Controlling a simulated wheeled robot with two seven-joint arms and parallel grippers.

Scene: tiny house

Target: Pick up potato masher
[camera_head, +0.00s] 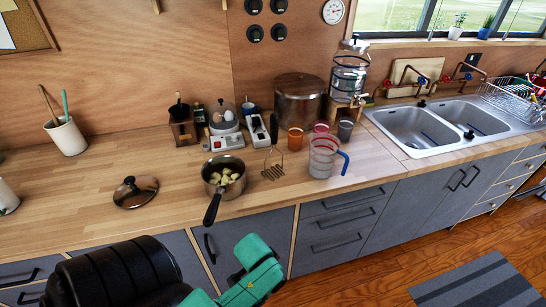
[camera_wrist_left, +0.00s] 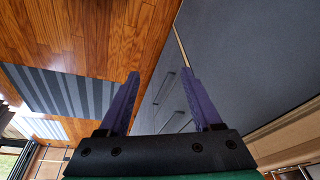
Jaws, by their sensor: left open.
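The potato masher (camera_head: 273,168) stands on the wooden counter between the pot and the measuring jug, with its wavy metal head down and its dark handle up. It looks upright, close in front of a white device on the counter. My left gripper (camera_wrist_left: 160,74) is open and empty in the left wrist view, its two purple fingers spread above the floor and beside the grey cabinet fronts. In the head view my left arm's green wrist is low in front of the cabinets, below and apart from the masher. My right gripper is not in view.
A pot (camera_head: 224,180) of pale chunks sits left of the masher, its handle (camera_head: 212,208) over the front edge. A clear jug (camera_head: 322,158) with a blue handle and an orange cup (camera_head: 295,139) stand right. A lid (camera_head: 135,191) lies further left. A sink (camera_head: 415,131) is right.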

